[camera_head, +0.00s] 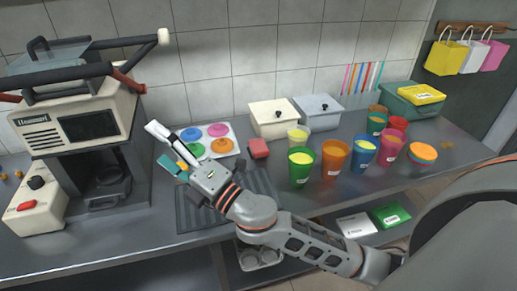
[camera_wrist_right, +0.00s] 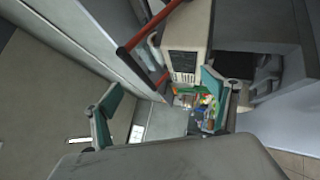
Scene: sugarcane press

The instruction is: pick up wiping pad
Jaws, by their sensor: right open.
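A small red block (camera_head: 258,148), which looks like the wiping pad, lies on the grey counter (camera_head: 340,190) in front of the cream lidded box. My right gripper (camera_head: 168,150) is over the counter to the left of the red block, between the press and the lid tray, and apart from the block. In the right wrist view its two teal-padded fingers (camera_wrist_right: 160,105) stand wide apart with nothing held between them. I cannot make out the red block in the right wrist view. My left gripper is not in view.
The press (camera_head: 82,125) stands at the left. A tray of coloured lids (camera_head: 234,148) lies behind my right gripper. A dark ribbed mat (camera_head: 190,215) lies under my right arm. Several coloured cups (camera_head: 302,170) stand to the right of the red block, with lidded boxes (camera_head: 272,121) behind.

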